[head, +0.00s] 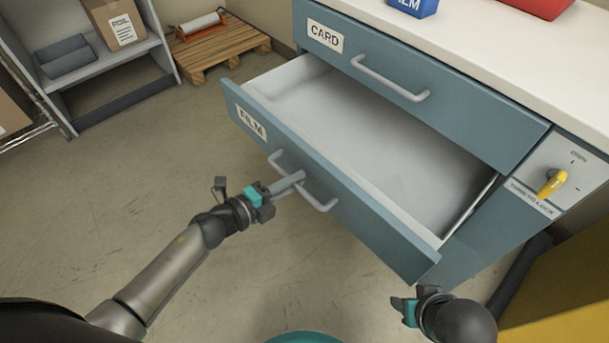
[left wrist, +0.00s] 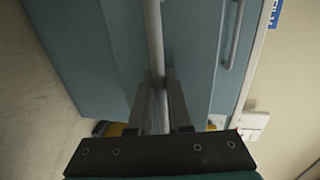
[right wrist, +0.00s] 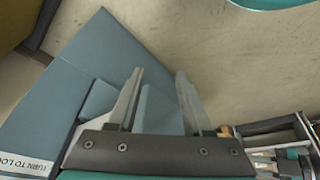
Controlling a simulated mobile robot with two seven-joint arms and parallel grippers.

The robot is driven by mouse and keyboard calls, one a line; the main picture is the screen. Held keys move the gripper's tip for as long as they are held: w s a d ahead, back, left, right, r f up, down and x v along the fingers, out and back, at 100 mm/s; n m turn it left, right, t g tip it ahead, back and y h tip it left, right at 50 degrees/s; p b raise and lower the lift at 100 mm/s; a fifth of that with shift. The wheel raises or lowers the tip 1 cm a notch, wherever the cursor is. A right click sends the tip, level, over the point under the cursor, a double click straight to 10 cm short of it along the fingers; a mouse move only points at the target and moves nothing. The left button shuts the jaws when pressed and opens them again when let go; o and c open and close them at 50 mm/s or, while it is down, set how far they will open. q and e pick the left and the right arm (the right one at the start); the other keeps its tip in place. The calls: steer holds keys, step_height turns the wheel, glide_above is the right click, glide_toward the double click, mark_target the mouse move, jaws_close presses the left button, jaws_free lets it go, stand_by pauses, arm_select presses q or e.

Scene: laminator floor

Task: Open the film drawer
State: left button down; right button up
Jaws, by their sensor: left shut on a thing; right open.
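The film drawer (head: 330,190) is a blue-fronted drawer with a FILM label, pulled well out of the cabinet. Its pale inside shows and looks empty. My left gripper (head: 296,180) is shut on the film drawer's handle (head: 318,204), a light grey bar. In the left wrist view the handle (left wrist: 156,50) runs between the two fingers (left wrist: 158,98). My right gripper (head: 405,305) is open and empty, low at the right, near the drawer front's right end. Its spread fingers (right wrist: 160,95) show in the right wrist view with nothing between them.
The CARD drawer (head: 440,100) above is shut. A yellow key knob (head: 552,183) sits on a TURN TO LOCK panel (head: 570,165) at the right. A blue box (head: 414,6) and a red thing (head: 535,6) stand on the white top.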

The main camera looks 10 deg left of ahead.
arm_select(q)
steer(key=shift+v, duration=0.85)
arm_select(e)
steer(key=shift+s+a+f, duration=0.25)
steer(key=shift+s+f, duration=0.05)
steer(key=shift+s, duration=0.05)
arm_select(q)
steer(key=shift+f, duration=0.2)
steer(key=c, duration=0.8)
jaws_free()
steer(key=shift+c, duration=0.2)
arm_select(e)
steer(key=shift+r, duration=0.1)
arm_select(q)
steer(key=p+v, duration=0.4)
steer(key=v, duration=1.1)
arm_select(e)
steer(key=s+f+g, duration=0.1)
steer(key=s+f, duration=0.2)
steer(key=f, duration=0.4)
steer(key=shift+d+f, duration=0.2)
steer(key=shift+f, duration=0.2)
arm_select(q)
steer(key=shift+s+a, duration=0.1)
